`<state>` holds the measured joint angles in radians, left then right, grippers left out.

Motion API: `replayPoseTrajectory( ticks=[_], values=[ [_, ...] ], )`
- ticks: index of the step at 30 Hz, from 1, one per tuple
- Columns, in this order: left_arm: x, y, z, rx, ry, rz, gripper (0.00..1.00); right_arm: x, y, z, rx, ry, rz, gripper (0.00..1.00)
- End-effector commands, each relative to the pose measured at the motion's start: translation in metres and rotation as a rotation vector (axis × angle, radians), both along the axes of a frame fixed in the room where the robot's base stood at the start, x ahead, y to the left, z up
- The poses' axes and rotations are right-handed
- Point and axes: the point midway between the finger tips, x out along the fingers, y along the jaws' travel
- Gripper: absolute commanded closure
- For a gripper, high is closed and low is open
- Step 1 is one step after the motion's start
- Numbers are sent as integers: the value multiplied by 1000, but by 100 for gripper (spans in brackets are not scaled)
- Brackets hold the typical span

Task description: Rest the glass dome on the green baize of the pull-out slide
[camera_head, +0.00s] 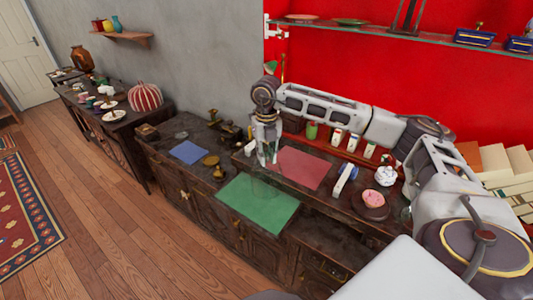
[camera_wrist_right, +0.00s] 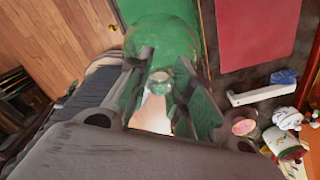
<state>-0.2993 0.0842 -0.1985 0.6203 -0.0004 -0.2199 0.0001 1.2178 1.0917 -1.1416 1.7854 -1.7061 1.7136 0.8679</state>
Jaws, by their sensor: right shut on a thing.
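The green baize (camera_head: 258,208) of the pull-out slide lies flat at the front of the dark wooden cabinet. My right gripper (camera_head: 267,160) points down at the slide's back edge, shut on the knob of the clear glass dome (camera_head: 264,186). The dome shows only faintly in the head view, below the fingertips and against the green. In the right wrist view the dome (camera_wrist_right: 160,38) bulges beyond the fingers (camera_wrist_right: 163,88), with the green baize (camera_wrist_right: 130,10) behind it. I cannot tell whether its rim touches the baize. My left gripper is out of view.
A red mat (camera_head: 302,167) lies behind the slide and a blue mat (camera_head: 188,152) to its left. Brass pieces (camera_head: 211,162) stand between the blue mat and the slide. A pink-topped item on a plate (camera_head: 373,199) and a white-and-blue object (camera_head: 346,178) are on the right.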

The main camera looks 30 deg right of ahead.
Motion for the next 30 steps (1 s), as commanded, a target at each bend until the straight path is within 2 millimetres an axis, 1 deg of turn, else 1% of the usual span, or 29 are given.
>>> replayPoseTrajectory(
  ticks=[1, 12, 25, 30],
  values=[
    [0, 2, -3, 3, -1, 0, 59, 0, 0, -4, 0, -1, 0, 100],
    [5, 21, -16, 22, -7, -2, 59, 0, 0, -26, 1, -1, 0, 100],
    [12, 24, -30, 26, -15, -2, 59, 0, 0, -52, 0, -1, 0, 100],
    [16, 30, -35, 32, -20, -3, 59, 0, 0, -62, 0, -1, 0, 100]
  ],
)
